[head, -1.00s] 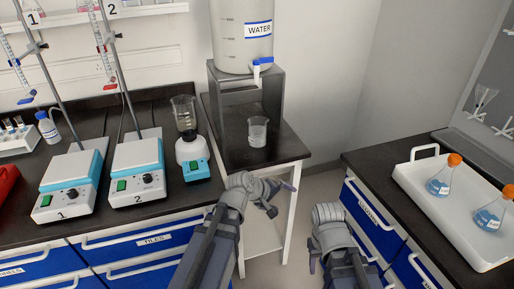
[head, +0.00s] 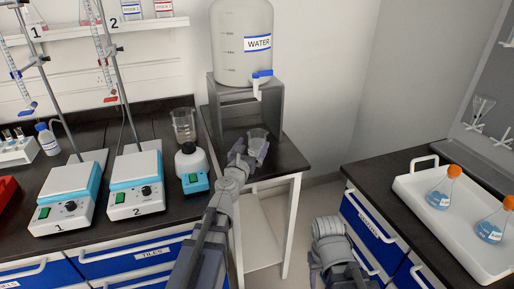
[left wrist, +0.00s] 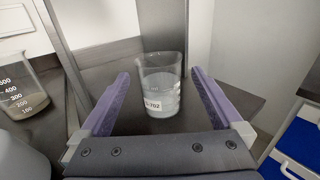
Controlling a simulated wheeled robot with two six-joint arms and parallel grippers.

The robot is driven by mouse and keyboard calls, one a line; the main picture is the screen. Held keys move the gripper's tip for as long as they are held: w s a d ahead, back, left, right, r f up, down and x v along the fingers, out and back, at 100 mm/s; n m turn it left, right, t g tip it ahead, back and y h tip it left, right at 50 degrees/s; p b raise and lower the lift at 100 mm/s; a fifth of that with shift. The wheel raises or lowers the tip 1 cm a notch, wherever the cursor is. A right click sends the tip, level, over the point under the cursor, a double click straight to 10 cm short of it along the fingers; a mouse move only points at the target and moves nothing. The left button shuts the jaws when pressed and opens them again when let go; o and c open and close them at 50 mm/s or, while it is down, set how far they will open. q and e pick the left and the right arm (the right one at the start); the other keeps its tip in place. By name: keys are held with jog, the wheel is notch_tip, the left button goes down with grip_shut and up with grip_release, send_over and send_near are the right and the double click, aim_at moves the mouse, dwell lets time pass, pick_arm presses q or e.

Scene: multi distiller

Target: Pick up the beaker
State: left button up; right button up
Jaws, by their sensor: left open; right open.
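A small clear beaker (head: 258,138) stands upright on the dark side table under the water tank's tap. In the left wrist view the beaker (left wrist: 160,86) has a white label ending in 702 and sits midway between the fingers, beyond or near their tips. My left gripper (head: 247,150) is open, at the beaker's near side, and also shows in the left wrist view (left wrist: 160,85). I cannot tell whether the fingers reach around it. My right gripper (head: 325,270) is low between the two benches, its fingers mostly hidden.
The water tank (head: 243,45) stands on a grey stand (head: 217,100) behind the beaker. Two stirrer hotplates (head: 137,185) are further left. A white tray (head: 440,235) with two flasks is at right.

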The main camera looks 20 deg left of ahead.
aim_at(259, 131)
pick_arm(q)
jog(key=shift+w+f, duration=0.15)
jog(key=shift+w, duration=1.6)
jog(key=shift+w+f, duration=0.1)
jog(key=shift+w, duration=1.65)
jog(key=shift+s, duration=0.1)
grip_shut()
jog(key=shift+r, duration=0.25)
notch_tip(259, 131, up, 10)
jog(key=p, duration=0.9)
jog(key=shift+f+p, duration=0.25)
jog(key=shift+p, duration=0.05)
